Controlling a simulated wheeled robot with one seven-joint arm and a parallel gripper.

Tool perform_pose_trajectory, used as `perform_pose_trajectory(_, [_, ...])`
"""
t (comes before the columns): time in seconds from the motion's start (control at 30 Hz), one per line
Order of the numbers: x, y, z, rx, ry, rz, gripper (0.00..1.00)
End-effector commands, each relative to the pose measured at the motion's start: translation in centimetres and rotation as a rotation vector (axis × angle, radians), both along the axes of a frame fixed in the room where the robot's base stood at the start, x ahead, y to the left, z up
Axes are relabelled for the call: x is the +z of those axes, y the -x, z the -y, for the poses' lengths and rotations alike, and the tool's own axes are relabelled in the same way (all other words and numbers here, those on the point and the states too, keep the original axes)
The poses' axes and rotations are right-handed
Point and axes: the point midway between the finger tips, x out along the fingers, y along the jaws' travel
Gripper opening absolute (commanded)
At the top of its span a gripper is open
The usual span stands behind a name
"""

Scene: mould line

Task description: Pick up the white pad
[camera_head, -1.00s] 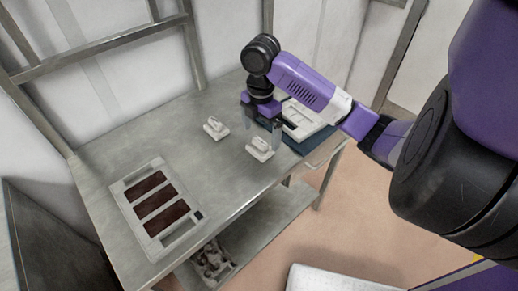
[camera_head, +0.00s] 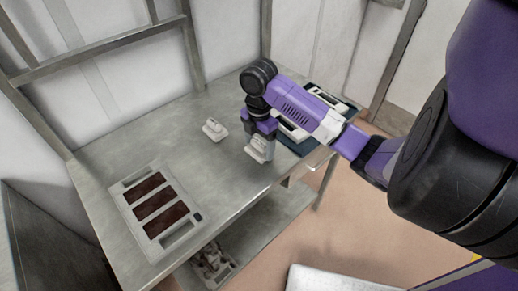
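Two small white pads with raised grips are on the grey metal table (camera_head: 120,150). One white pad (camera_head: 214,130) stands alone near the middle of the table. The other white pad (camera_head: 257,153) is near the table's front edge, directly under my gripper (camera_head: 260,146). My gripper points down, and its grey fingers reach down at this pad and cover part of it. The pad looks to be resting on the table. I cannot tell whether the fingers are closed on it or still apart.
A light grey mould frame (camera_head: 160,210) with several dark brown slots lies at the table's left. A dark blue tray (camera_head: 316,136) with white parts sits at the right end, partly behind my arm. A lower shelf (camera_head: 255,222) holds more items.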

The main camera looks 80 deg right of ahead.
Motion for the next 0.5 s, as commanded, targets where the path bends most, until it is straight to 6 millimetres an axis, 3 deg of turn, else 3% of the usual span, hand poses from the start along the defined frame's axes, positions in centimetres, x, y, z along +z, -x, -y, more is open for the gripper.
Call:
perform_pose_trajectory(0.03, [0.02, 0.00, 0.01, 0.000, 0.000, 0.000, 0.45])
perform_pose_trajectory(0.1, [0.03, 0.00, 0.01, 0.000, 0.001, 0.001, 0.36])
perform_pose_trajectory(0.5, [0.91, -0.04, 0.03, 0.000, 0.001, 0.001, 0.36])
